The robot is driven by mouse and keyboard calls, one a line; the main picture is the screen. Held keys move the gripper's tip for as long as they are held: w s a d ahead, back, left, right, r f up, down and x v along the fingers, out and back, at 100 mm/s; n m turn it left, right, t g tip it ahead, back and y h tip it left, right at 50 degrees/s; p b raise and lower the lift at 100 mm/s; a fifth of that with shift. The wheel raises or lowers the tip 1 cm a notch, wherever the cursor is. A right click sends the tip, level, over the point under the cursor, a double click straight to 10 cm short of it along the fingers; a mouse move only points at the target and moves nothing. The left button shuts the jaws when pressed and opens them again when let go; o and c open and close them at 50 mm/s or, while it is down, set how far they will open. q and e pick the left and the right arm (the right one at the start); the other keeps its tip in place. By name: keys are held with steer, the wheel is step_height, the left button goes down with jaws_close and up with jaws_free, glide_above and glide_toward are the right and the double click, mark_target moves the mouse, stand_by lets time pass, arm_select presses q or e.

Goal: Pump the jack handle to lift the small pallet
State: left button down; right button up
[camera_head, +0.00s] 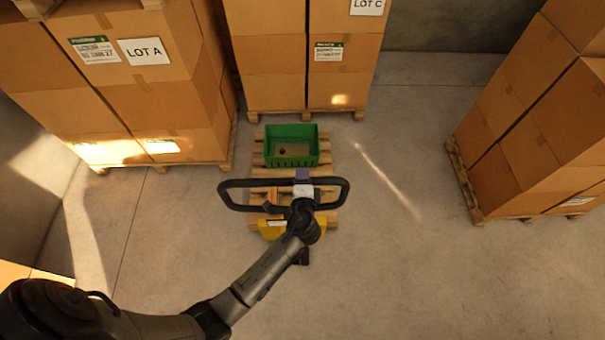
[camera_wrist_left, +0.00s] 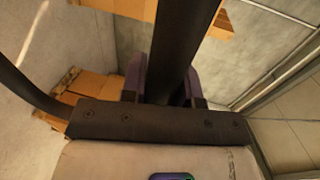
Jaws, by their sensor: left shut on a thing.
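The jack handle (camera_head: 250,183) is a black loop in the middle of the head view. My left gripper (camera_head: 302,175), with purple fingertips, is shut on the middle of its top bar. In the left wrist view the black bar (camera_wrist_left: 182,45) runs between the purple fingers (camera_wrist_left: 165,80). The yellow jack body (camera_head: 270,228) shows partly below the handle; my arm hides some of it. The small wooden pallet (camera_head: 258,160) lies beyond the handle and carries a green crate (camera_head: 290,161). Its height off the floor cannot be told. My right gripper is not in view.
Stacked cartons marked LOT A (camera_head: 145,80) stand on a pallet at the left. Cartons marked LOT C (camera_head: 275,50) stand just behind the small pallet. More cartons (camera_head: 540,130) stand at the right. Bare floor (camera_head: 400,230) lies right of the jack.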

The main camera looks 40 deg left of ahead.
arm_select(q)
steer(key=shift+w+a+r, duration=0.1)
steer(key=shift+w+r, duration=0.15)
steer(key=shift+w, duration=0.3)
